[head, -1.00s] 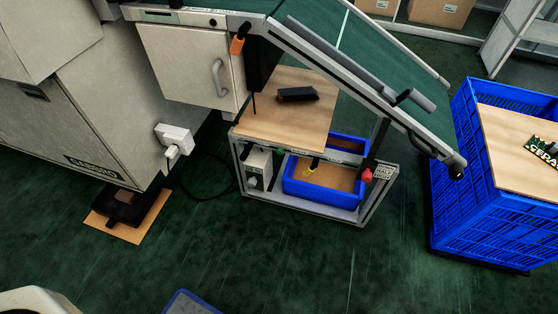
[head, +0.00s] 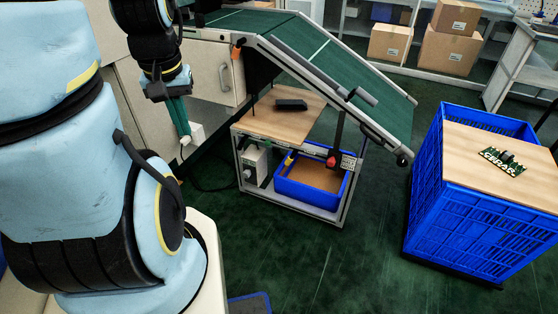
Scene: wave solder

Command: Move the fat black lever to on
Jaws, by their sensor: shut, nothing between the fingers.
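I cannot clearly pick out the fat black lever or its position. A white box (head: 195,133) on the machine's side is partly hidden behind my gripper. Another small pale box (head: 254,166) with dark parts sits in the left of the metal stand, too small to read. A small yellow and black part (head: 289,160) shows beside it, at the blue bin's edge. My gripper (head: 186,138) points down at upper left, its long teal fingers together and empty. In the picture it overlaps the machine's side, left of the stand; I cannot tell whether it touches anything.
The metal stand has a wooden top (head: 280,122) with a black block (head: 291,104), a red knob (head: 332,161) and a blue bin (head: 312,196). A green conveyor (head: 370,85) slopes above. A blue crate (head: 455,225) stands right. Green floor (head: 370,250) between is clear.

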